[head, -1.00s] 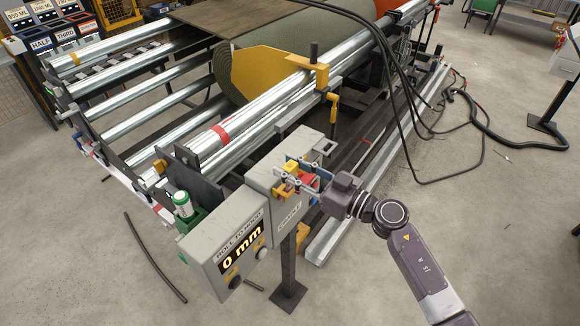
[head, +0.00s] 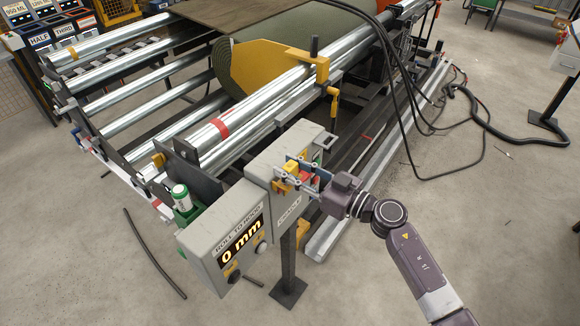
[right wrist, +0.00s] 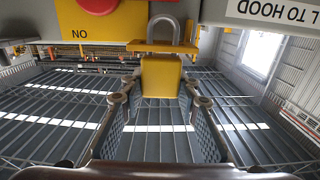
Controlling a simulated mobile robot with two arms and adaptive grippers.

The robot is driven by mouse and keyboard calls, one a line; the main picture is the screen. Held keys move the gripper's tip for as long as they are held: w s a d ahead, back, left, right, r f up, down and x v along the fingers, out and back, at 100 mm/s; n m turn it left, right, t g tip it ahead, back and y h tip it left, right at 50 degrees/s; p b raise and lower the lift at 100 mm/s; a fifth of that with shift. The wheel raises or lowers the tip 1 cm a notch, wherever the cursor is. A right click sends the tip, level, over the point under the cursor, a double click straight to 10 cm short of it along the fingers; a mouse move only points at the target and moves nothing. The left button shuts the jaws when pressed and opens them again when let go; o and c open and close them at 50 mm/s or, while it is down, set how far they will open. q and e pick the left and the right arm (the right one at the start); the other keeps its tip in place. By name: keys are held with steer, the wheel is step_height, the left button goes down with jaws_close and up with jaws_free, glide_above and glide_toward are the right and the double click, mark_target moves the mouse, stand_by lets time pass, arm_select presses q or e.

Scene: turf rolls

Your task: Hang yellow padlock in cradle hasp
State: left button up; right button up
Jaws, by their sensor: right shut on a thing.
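The yellow padlock (right wrist: 161,77) is between the fingertips of my right gripper (right wrist: 160,92) in the right wrist view, its grey shackle (right wrist: 163,22) toward the top of the picture. A flat yellow plate (right wrist: 135,46), which may be the cradle hasp, crosses between padlock body and shackle. I cannot tell whether the shackle passes through it. In the head view my right gripper (head: 297,179) is shut at the front of the grey CRADLE box (head: 288,213), and the fingers partly hide the padlock. My left gripper is not in view.
A grey ROLL TO HOOD box (head: 205,248) reading 0 mm stands beside the cradle box. A red button on a yellow panel (right wrist: 122,25) is close above the gripper. Steel rollers (head: 250,115) and a turf roll (head: 300,45) lie behind. Black cables (head: 395,90) hang at the right.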

steer(key=shift+f, duration=0.25)
steer(key=o, duration=1.3)
steer(key=shift+s+d+f, duration=0.1)
steer(key=shift+s+d, duration=0.15)
steer(key=shift+d, duration=0.1)
steer(key=v, duration=1.1)
